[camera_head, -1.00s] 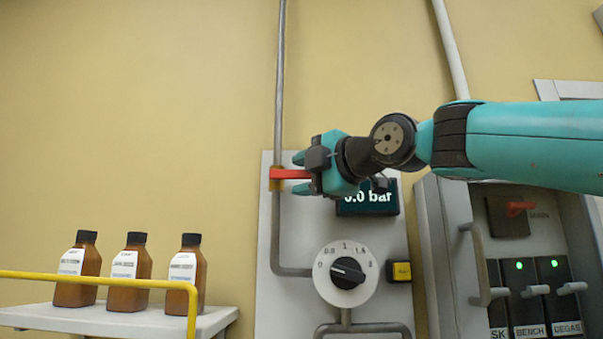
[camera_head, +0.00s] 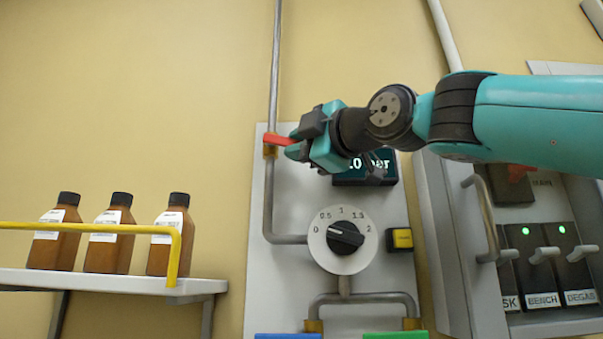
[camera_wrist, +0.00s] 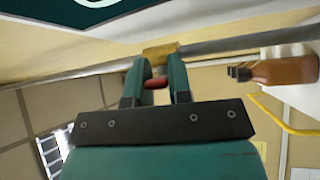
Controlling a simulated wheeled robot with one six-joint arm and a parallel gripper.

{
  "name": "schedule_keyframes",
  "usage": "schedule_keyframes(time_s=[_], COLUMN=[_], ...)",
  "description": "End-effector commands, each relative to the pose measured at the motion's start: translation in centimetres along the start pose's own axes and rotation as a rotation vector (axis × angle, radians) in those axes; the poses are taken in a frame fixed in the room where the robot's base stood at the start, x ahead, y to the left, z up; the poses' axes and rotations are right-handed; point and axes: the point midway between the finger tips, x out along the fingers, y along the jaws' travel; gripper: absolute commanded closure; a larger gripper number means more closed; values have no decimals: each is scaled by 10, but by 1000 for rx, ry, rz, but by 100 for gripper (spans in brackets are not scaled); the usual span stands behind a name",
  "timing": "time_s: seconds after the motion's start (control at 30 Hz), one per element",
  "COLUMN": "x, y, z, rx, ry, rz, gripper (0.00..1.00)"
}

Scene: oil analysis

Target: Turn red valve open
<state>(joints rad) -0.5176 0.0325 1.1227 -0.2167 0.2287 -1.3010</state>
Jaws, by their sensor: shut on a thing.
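The red valve handle (camera_head: 279,140) sits on a brass valve body (camera_head: 269,150) on the vertical pipe at the panel's upper left. The handle points right from the pipe, slanting slightly down. My gripper (camera_head: 297,147) is shut on its outer end, reaching in from the right. In the wrist view, the two fingers (camera_wrist: 158,82) stand on either side of the red handle (camera_wrist: 156,84), with the brass body (camera_wrist: 160,54) just beyond their tips. The fingers hide part of the handle.
A pressure display (camera_head: 366,167) is partly covered by my wrist. Below are a numbered dial (camera_head: 343,240) and a yellow button (camera_head: 402,239). Brown bottles (camera_head: 110,240) stand on a shelf behind a yellow rail (camera_head: 90,229) at left. A grey switch cabinet (camera_head: 445,260) stands at right.

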Motion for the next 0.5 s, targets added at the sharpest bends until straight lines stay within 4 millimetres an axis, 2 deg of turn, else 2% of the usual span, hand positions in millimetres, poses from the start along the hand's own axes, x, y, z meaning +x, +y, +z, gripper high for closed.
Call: schedule_keyframes(time_s=[0.03,0.23,0.5], x=[-2,-1,0], y=[-11,-10,-7], z=[-1,-1,-1], rx=[23,92,102], ry=[9,8,7], rz=[24,92,102], gripper=[100,100,100])
